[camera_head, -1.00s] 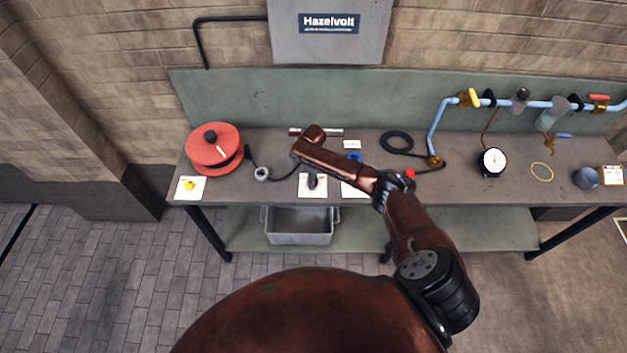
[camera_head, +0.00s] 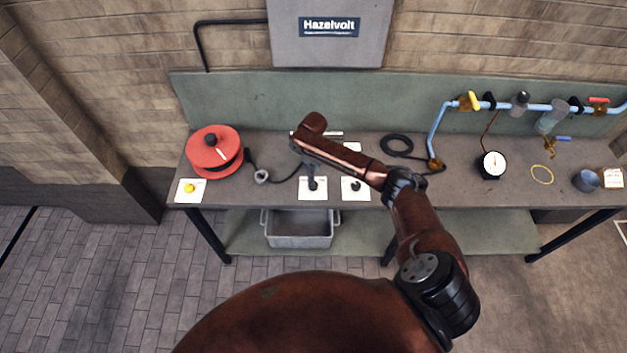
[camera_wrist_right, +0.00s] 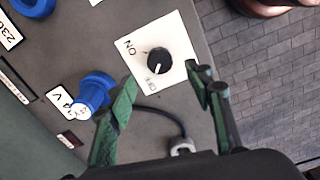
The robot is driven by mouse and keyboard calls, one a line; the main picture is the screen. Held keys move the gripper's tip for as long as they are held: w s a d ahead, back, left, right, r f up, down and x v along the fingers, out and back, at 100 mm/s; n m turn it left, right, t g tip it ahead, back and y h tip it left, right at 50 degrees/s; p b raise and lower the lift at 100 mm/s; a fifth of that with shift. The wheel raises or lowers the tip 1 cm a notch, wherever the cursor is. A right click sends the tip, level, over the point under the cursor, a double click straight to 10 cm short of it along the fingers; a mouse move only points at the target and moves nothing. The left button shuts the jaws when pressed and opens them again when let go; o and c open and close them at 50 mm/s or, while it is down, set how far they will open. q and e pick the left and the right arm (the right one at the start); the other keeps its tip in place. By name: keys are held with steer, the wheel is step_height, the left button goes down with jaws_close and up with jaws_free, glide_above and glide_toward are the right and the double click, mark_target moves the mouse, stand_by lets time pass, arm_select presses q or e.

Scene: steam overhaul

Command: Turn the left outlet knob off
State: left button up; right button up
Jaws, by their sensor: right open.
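The left outlet knob is a round black knob (camera_wrist_right: 158,62) on a white plate (camera_wrist_right: 177,33) marked ON and with a second small label. In the right wrist view a white mark shows on the knob's lower-left side. In the head view this plate (camera_head: 304,194) lies on the bench under my right gripper (camera_head: 312,181). My right gripper (camera_wrist_right: 166,88) is open, its green-black fingers on either side of the near part of the plate, apart from the knob. Contact is not visible. My left gripper is not in view.
A second white plate with a black knob (camera_head: 356,186) lies to the right. Blue sockets (camera_wrist_right: 93,95) stand behind the knob plate. A grey cable connector (camera_head: 262,176) and a red reel (camera_head: 214,149) lie left. A gauge (camera_head: 492,165) and blue pipe (camera_head: 437,125) are right.

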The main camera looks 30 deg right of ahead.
steer(key=shift+r, duration=2.4)
